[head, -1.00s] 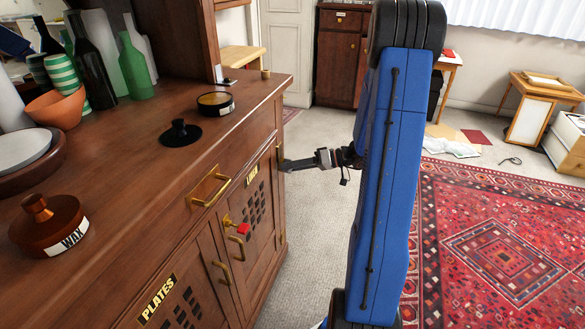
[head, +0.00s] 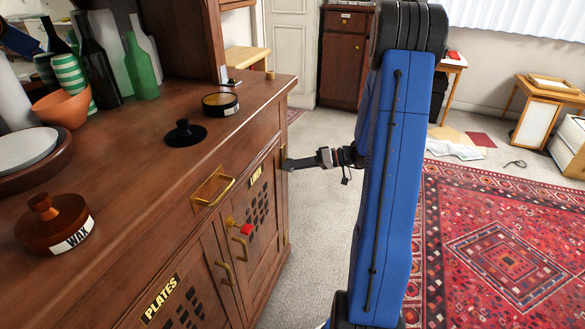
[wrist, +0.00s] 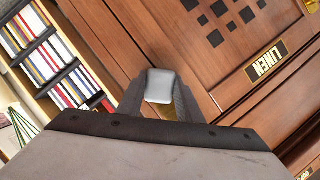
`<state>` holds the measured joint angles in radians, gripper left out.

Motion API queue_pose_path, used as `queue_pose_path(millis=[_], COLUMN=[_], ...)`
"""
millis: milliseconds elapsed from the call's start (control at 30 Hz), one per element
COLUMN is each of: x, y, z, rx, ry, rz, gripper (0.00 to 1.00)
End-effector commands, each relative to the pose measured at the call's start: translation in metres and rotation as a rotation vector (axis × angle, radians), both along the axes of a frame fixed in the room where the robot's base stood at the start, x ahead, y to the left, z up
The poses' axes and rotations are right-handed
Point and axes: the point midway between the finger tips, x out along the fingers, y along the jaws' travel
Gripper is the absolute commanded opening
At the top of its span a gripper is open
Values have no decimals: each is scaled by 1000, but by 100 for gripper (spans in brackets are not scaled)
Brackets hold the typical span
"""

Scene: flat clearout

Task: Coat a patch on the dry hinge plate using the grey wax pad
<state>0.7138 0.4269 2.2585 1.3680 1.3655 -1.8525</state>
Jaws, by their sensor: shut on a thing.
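My gripper (head: 292,164) is at the right end of the sideboard front, by the outer edge of the LINEN door. In the wrist view the jaws (wrist: 160,98) are closed on the pale grey wax pad (wrist: 160,84). A brass hinge plate (wrist: 168,112) shows partly behind the pad and between the fingers. In the head view its upper part (head: 283,153) shows just beside the gripper tip. The pad is at or very near the plate; I cannot tell whether they touch. Any coating on the plate is too small to see.
The sideboard top (head: 130,165) holds an open amber tin (head: 220,110), a black knobbed lid (head: 184,134), a WAX pot (head: 55,225), bottles and bowls.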

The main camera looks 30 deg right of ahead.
Motion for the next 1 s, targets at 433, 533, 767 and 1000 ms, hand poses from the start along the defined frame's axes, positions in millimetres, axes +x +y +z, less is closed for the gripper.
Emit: queue_pose_path(millis=[433, 533, 767, 1000], x=[17, 19, 16, 6], y=[-25, -25, -20, -5], z=[0, 0, 0, 0], rx=[0, 0, 0, 1], ry=[0, 1, 0, 0], rz=[0, 1, 0, 1], gripper=[14, 14, 14, 14])
